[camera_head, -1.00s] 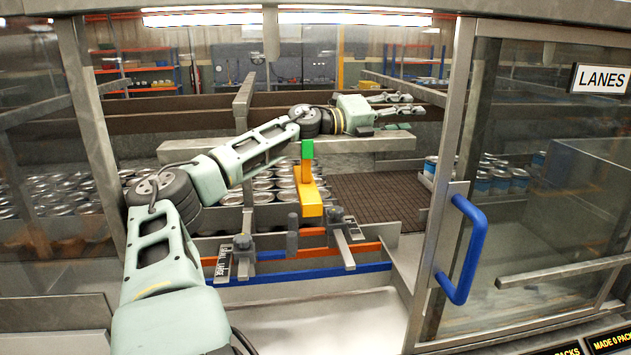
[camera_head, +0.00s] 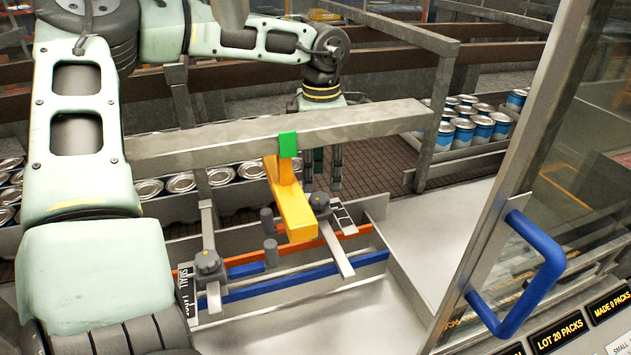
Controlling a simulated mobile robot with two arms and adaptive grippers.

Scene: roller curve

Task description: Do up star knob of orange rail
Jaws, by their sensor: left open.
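My left gripper (camera_head: 322,182) points down behind the grey crossbeam, its two dark fingers apart and empty. Its tips are just above or behind the right dark star knob (camera_head: 320,202); contact cannot be told. A second star knob (camera_head: 208,262) sits to the left on a grey bracket beside a SMALL/LARGE scale. The orange rail (camera_head: 358,232) runs behind the blue rail (camera_head: 310,284), partly hidden by the yellow block and brackets. Which knob clamps the orange rail is unclear. My right gripper is out of view.
The grey crossbeam (camera_head: 240,142) crosses in front of the gripper. A yellow block (camera_head: 294,210) with a green top (camera_head: 288,145) stands left of the right knob. Blue-banded cans (camera_head: 465,135) stand behind. A door with a blue handle (camera_head: 530,280) is at right.

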